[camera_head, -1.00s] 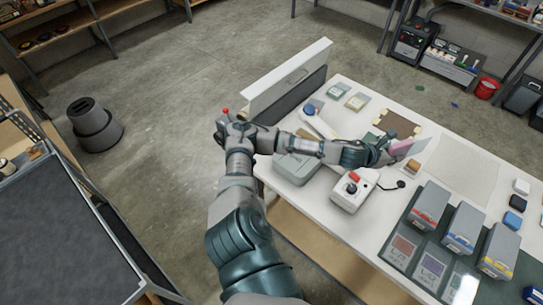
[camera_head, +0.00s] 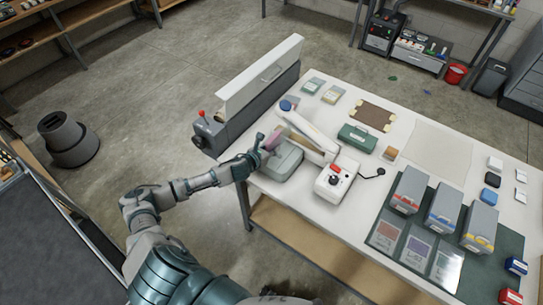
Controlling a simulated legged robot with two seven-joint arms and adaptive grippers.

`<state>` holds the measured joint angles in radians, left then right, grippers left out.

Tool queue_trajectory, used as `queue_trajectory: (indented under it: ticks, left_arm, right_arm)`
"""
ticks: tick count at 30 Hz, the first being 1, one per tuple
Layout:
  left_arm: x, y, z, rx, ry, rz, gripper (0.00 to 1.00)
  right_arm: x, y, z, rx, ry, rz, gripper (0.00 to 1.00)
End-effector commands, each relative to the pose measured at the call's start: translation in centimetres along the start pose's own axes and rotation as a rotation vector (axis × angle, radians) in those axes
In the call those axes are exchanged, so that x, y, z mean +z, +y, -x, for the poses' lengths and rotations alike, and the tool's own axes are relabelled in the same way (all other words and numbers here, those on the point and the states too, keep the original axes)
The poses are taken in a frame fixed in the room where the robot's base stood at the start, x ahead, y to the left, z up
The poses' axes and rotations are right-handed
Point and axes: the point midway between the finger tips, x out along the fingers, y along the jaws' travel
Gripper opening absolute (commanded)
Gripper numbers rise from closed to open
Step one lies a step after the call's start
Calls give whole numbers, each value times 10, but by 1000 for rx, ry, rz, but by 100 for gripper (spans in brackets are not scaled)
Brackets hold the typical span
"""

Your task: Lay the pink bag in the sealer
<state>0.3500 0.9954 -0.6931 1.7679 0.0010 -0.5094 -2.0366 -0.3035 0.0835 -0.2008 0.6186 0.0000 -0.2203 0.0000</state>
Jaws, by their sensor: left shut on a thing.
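The pink bag (camera_head: 271,141) is in my left gripper (camera_head: 259,147), which is shut on it above the table's left end. The bag is held over or just beside a grey box-like block; I cannot tell whether it touches. The sealer looks to be the white device with a dial and red button (camera_head: 335,181) and a long white arm (camera_head: 309,130) ending in a blue knob (camera_head: 286,105). The bag is just left of this arm. The bag's far edge is hard to separate from the sealer. My right gripper is not in view.
The grey block (camera_head: 280,163) lies left of the dial box. A grey unit with a white panel (camera_head: 259,74) and red knob stands beyond the table's left end. A green case (camera_head: 357,138), a brown board (camera_head: 373,115) and several grey bins (camera_head: 444,206) occupy the white table (camera_head: 405,139).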

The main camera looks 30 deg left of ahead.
Motion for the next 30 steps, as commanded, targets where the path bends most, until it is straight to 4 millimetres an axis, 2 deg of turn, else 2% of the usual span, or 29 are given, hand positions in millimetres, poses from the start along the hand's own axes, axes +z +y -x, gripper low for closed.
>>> queue_trajectory:
  ticks: [7,13,22,23,25,26,30]
  left_arm:
    - [-18,-1,-8,0,-1,0,0]
    - [-45,-2,-19,1,1,0,0]
    - [-47,0,-20,0,-1,-2,0]
    - [-48,0,-20,1,-1,-1,29]
    - [-47,0,-20,0,-1,-1,46]
    - [-47,0,-20,0,-1,-1,49]
    - [-47,0,-20,0,-1,-1,49]
  right_arm:
    - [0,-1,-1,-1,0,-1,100]
    - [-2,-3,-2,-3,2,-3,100]
    - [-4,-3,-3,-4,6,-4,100]
    - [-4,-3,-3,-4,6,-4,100]
    - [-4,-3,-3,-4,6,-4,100]
    - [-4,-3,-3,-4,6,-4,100]
    - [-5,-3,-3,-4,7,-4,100]
